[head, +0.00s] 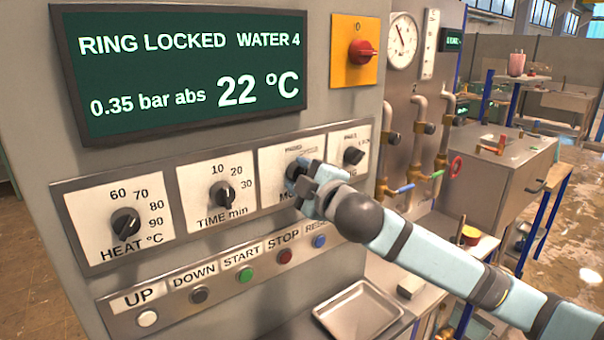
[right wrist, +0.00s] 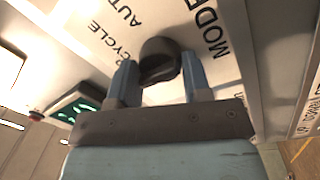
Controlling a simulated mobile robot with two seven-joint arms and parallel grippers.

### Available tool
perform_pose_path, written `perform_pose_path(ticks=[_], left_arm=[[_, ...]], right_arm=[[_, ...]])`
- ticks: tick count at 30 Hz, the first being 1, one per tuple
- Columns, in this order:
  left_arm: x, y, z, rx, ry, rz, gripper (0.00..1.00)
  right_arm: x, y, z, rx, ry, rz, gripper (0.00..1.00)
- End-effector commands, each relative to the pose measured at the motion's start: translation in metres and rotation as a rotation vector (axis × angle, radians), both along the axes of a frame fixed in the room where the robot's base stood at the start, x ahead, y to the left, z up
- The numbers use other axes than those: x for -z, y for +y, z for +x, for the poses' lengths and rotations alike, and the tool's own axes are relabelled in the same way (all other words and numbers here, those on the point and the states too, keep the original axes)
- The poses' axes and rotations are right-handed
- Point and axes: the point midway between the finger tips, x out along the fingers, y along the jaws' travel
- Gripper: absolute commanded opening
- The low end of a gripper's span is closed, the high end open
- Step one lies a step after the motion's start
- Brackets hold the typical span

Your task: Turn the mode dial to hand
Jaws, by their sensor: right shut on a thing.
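The mode dial (right wrist: 160,62) is a round black knob on a white plate. In the right wrist view it sits between the two blue fingers of my right gripper (right wrist: 157,80), with the printed words MODE, AUTO and CYCLE around it. In the head view my right gripper (head: 304,182) covers most of the dial's plate (head: 275,165), and only the dark top of the knob (head: 296,168) shows. The right gripper is shut on the knob. The dial's pointer direction and the hand label are hidden or too unclear to read. My left gripper is not in view.
Beside it on the panel are the HEAT dial (head: 125,222), the TIME dial (head: 222,194) and another dial (head: 353,156) to the right. Below is a row of push buttons, including STOP (head: 285,256). A metal tray (head: 358,312) lies below.

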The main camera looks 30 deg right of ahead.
Motion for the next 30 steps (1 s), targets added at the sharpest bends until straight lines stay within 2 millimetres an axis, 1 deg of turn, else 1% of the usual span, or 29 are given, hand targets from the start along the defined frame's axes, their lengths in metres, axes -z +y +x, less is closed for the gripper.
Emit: perform_pose_path(ticks=[1,10,11,12,13,23,26,29,30], left_arm=[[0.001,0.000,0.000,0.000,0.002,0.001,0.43],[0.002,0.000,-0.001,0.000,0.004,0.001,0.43],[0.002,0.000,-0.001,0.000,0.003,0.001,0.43],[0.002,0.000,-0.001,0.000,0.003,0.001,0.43],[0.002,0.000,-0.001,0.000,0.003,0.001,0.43],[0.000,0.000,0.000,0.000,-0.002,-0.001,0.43],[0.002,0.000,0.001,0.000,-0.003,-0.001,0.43],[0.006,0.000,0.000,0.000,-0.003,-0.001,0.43],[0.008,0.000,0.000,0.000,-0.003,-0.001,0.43]], right_arm=[[0.004,0.001,0.000,-0.002,0.007,-0.003,0.21],[0.004,0.001,0.000,-0.003,0.006,-0.003,0.21],[0.004,0.001,0.000,-0.003,0.006,-0.003,0.51],[0.004,0.001,0.000,-0.003,0.006,-0.003,0.61],[0.003,0.001,0.000,-0.002,0.005,-0.003,0.67],[0.002,0.000,-0.002,-0.002,0.002,-0.002,0.68],[0.004,0.000,-0.011,-0.002,0.002,-0.002,0.68],[0.006,-0.002,-0.028,-0.002,0.002,-0.003,0.68],[0.007,-0.002,-0.037,-0.002,0.003,-0.004,0.68]])
